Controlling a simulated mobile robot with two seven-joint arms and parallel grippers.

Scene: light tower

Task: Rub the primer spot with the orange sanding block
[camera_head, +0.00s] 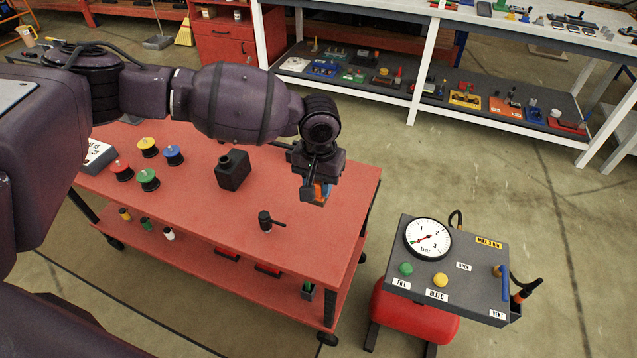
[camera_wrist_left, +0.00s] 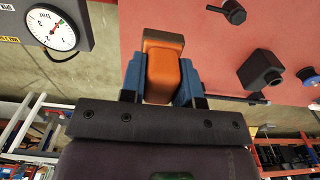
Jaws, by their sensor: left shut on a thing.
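My left gripper (camera_head: 316,190) is over the right end of the red cart top (camera_head: 330,235). It is shut on the orange sanding block (camera_wrist_left: 165,72), which sits between its two blue fingers in the left wrist view. In the head view only a small orange part of the block (camera_head: 320,190) shows below the gripper. The block appears held above the cart top, but I cannot tell the exact gap. I cannot make out a primer spot in either view. My right gripper is not in view.
A black block with a round neck (camera_head: 233,170) and a small black valve-like part (camera_head: 268,222) stand on the cart. Several coloured spools (camera_head: 148,180) are at its left. A grey gauge panel (camera_head: 455,268) stands to the right. The cart's front right top is clear.

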